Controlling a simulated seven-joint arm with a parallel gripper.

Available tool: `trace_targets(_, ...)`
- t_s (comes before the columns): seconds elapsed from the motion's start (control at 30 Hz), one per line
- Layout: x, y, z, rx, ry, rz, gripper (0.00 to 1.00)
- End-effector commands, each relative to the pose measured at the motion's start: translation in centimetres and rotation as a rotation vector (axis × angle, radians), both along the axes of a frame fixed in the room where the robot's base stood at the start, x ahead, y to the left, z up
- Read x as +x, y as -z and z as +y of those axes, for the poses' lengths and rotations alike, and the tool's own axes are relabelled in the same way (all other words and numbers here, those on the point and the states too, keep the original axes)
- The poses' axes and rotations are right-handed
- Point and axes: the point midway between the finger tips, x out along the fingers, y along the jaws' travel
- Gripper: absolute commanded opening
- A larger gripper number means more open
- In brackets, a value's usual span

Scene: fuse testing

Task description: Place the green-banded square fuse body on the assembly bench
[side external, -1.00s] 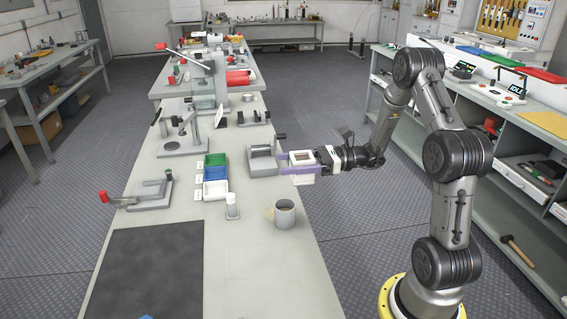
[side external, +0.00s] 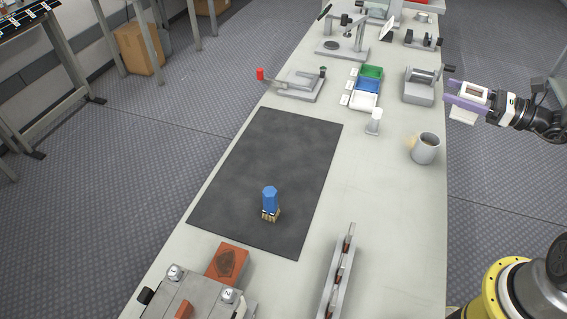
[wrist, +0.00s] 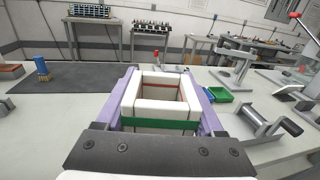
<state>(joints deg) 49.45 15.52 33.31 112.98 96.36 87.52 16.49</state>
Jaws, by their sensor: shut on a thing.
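My gripper (side external: 468,103) has purple fingers and is shut on the square fuse body (wrist: 166,106). The body is a white, hollow square frame with a green band along its near side in the wrist view. A thin red line shows inside its far wall. In the side external view the body (side external: 463,116) is held level off the right edge of the assembly bench (side external: 385,215), beside the grey crank fixture (side external: 419,92). The green band cannot be made out in that view. A dark mat (side external: 270,150) lies on the bench.
A blue-handled brush (side external: 270,200) stands on the mat. The mat's upper part is clear.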

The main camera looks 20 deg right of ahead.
Motion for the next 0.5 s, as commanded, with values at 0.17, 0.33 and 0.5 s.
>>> trace_targets(0.17,2.3,-0.1,1.2,-0.004,0.051,-0.007,0.0)
trace_targets(0.33,4.6,-0.2,3.8,-0.003,0.077,-0.008,0.0)
trace_targets(0.5,6.7,-0.3,8.0,0.001,0.075,-0.003,0.0)
